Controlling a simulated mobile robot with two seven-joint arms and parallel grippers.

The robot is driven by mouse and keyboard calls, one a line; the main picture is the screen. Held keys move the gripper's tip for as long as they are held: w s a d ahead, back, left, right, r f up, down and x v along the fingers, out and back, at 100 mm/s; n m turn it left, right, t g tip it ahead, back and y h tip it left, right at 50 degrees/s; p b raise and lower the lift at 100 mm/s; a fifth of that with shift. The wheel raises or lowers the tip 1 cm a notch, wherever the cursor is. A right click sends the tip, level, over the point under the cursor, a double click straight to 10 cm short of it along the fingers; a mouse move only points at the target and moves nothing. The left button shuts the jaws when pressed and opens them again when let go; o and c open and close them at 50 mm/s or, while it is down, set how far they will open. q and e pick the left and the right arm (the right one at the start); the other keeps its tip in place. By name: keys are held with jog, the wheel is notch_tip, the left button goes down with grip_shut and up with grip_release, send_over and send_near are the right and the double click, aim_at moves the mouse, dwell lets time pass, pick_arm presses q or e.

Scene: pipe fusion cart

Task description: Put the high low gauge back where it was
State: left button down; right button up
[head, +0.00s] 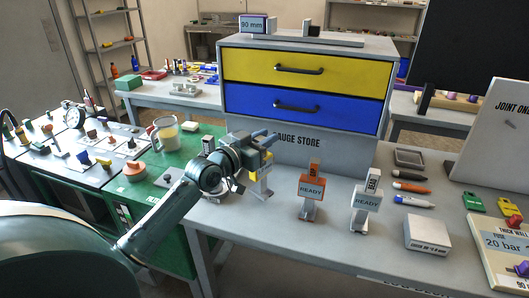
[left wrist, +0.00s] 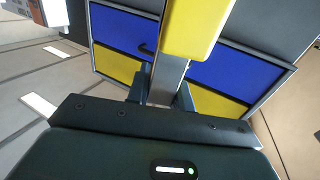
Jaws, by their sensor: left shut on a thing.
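My left gripper (head: 268,143) is in front of the gauge store cabinet, above the near table. It is shut on a gauge with a yellow top (left wrist: 195,28) and a grey metal stem. The gauge (head: 262,182) hangs upright below the gripper in the head view, partly hidden by it. I cannot tell whether its lower end touches the table. To its right stand an orange gauge (head: 311,190) and a white gauge (head: 367,205), both upright with READY labels. Which one is called the high low gauge is not readable. My right gripper is not in view.
The cabinet has a yellow drawer (head: 305,70) and a blue drawer (head: 302,106), both closed. Markers (head: 412,187), a grey box (head: 427,234) and a grey tray (head: 409,158) lie right of the gauges.

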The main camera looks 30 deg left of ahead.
pick_arm(q)
jog(key=shift+f, duration=1.55)
jog(key=c, duration=1.2)
grip_release()
jog(key=shift+c, duration=0.2)
jog(key=s+a+b, duration=0.1)
jog(key=s+a, duration=0.1)
jog(key=s, duration=1)
jog(key=s+d+f+g, duration=0.2)
jog(key=s+d+f, duration=0.15)
jog(key=f, duration=0.35)
jog(key=s+d+f+g, duration=0.1)
jog(key=s+d+f, duration=0.1)
jog(key=d+f, duration=0.45)
jog(key=s+d+f+m+g, duration=0.1)
jog(key=s+d+f+g, duration=0.3)
jog(key=s+d+f, duration=0.6)
jog(key=d+f, duration=0.1)
jog(key=d, duration=0.2)
jog(key=shift+f+h, duration=0.25)
jog(key=shift+h, duration=0.15)
